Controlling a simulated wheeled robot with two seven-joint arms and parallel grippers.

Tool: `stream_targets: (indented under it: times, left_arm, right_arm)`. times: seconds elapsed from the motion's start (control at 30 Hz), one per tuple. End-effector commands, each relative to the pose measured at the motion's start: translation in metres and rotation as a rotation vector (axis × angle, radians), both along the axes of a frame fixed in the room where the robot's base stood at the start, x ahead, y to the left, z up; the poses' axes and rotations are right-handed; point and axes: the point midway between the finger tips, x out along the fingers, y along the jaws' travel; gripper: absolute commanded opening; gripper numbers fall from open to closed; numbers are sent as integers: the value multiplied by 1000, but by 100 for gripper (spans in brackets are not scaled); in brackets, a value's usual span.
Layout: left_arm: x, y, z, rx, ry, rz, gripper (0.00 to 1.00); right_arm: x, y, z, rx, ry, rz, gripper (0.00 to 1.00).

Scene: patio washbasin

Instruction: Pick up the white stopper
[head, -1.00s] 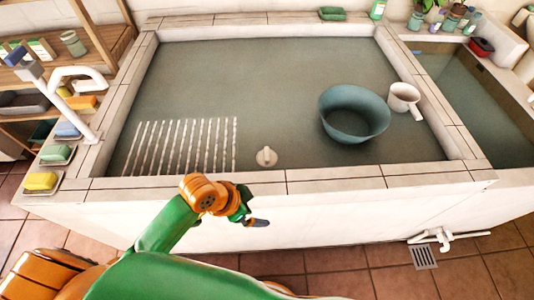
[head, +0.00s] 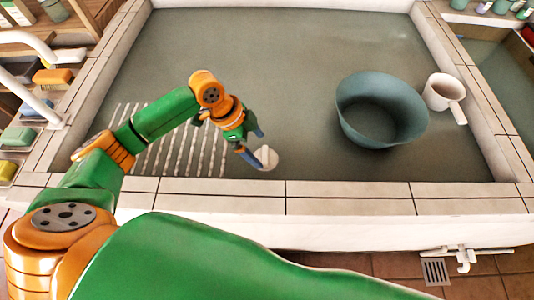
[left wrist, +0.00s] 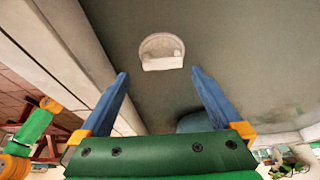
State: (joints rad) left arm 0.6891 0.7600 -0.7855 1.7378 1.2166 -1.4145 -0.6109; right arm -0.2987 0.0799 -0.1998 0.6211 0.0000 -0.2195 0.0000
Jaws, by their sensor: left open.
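The white stopper (head: 268,157) sits on the grey-green floor of the basin (head: 300,60), near its front wall. In the left wrist view the stopper (left wrist: 161,52) is a pale round disc with a raised bar, ahead of the fingertips and centred between them. My left gripper (head: 257,149) is over the basin, right beside the stopper. Its two blue fingers (left wrist: 160,76) are spread apart with nothing between them. In the head view one finger partly overlaps the stopper's left side. My right gripper is not in view.
A teal bowl (head: 382,108) and a white dipper (head: 444,95) stand to the right in the basin. White ribs (head: 172,145) lie left of the stopper. The tiled front rim (head: 340,197) is close to it. The basin's middle is clear.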

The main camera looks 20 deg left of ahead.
Motion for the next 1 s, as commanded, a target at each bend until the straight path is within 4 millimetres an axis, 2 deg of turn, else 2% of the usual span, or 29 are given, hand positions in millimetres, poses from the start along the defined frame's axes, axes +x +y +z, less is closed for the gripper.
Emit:
stream_targets:
  times: [0.1,0.2,0.43,0.47,0.73,1.0]
  left_arm:
    - [6,-8,-22,-1,4,2,100]
    - [7,-13,-35,-1,2,0,100]
    - [8,-14,-39,1,-2,1,100]
    - [8,-14,-39,1,-2,1,95]
    - [8,-14,-38,1,-1,0,22]
    - [8,-14,-36,1,-2,1,19]
  right_arm:
    - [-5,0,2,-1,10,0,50]
    - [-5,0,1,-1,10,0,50]
    - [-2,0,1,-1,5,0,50]
    - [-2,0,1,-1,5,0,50]
    - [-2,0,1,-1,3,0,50]
    - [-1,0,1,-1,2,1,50]
